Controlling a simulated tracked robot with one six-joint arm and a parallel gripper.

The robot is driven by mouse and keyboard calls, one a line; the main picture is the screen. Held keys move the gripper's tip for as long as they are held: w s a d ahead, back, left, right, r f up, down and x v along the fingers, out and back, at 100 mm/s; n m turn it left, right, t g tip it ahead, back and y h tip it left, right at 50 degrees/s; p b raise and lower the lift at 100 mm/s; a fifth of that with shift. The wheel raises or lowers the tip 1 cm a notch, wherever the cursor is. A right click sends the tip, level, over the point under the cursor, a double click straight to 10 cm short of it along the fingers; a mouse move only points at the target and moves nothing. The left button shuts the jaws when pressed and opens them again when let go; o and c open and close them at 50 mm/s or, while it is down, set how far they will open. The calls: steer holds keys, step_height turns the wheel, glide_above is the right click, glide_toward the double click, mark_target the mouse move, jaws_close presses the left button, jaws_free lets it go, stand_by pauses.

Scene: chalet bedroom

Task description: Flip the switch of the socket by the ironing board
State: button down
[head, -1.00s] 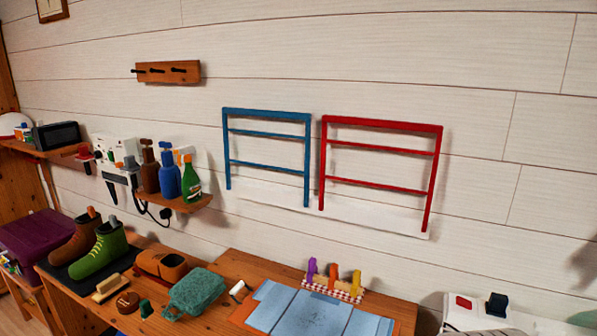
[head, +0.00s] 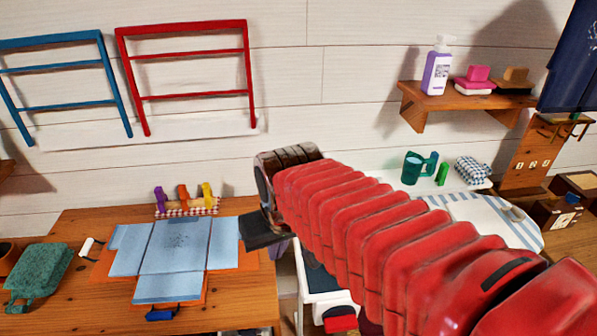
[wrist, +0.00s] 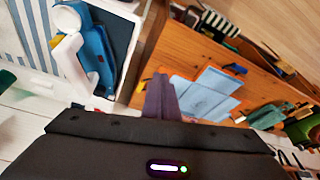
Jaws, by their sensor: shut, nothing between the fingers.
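The ironing board (head: 530,236) has a blue-and-white striped cover and stands at the right in the head view; its stripes also show at the top left of the wrist view (wrist: 36,38). My red arm reaches across the head view, and my dark gripper (head: 264,232) is at its end, at the right edge of the wooden table. In the wrist view the gripper fingers (wrist: 160,98) are together and hold nothing. I cannot make out the socket or its switch in either current view; my arm and gripper cover part of the wall and counter there.
A red rack (head: 190,95) hangs on the wall above. A shelf (head: 420,108) with a soap bottle (head: 437,68) is at the right. A green mug (head: 413,167) stands behind the arm.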

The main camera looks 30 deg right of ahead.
steer(key=w+d+f+m+g, duration=0.1)
steer(key=w+d+m, duration=0.3)
steer(key=w+d, duration=1.85)
steer(key=w+d+r, duration=0.2)
steer(key=w+r, duration=0.2)
steer(key=shift+d+n+t, duration=0.3)
steer(key=shift+n, duration=0.1)
steer(key=shift+f, duration=0.1)
steer(key=x, duration=0.9)
steer(key=a+x, duration=0.1)
steer(key=x, duration=0.3)
steer(key=shift+s+f, duration=0.25)
steer(key=shift+f, duration=0.25)
